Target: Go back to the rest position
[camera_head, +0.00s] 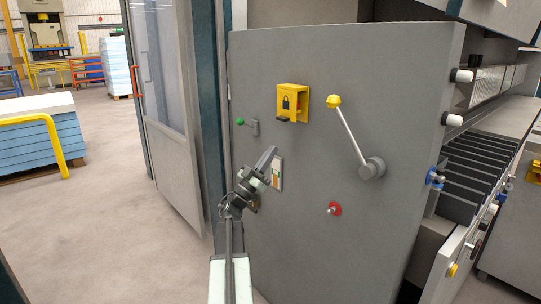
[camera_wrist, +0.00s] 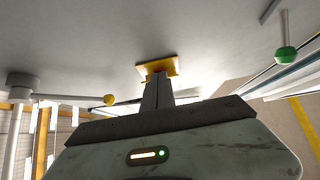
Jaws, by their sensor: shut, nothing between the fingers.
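My gripper (camera_head: 271,152) is in front of the large grey machine panel (camera_head: 300,230), with its fingers pointing up and to the right. The fingers are together with nothing between them. In the wrist view my gripper (camera_wrist: 159,80) shows from behind. The yellow padlock box (camera_head: 293,101) on the panel is above the fingertips and apart from them in the head view. In the wrist view the yellow box (camera_wrist: 172,65) shows just beyond the fingertips. A small orange and white label (camera_head: 277,173) is partly hidden behind my gripper.
A lever with a yellow knob (camera_head: 333,101) is right of the gripper. A green-knobbed handle (camera_head: 240,121) is up to the left. A red round switch (camera_head: 334,209) is lower right. An open door (camera_head: 165,110) stands left. Open floor (camera_head: 110,200) lies beyond it, with a blue stack (camera_head: 40,150).

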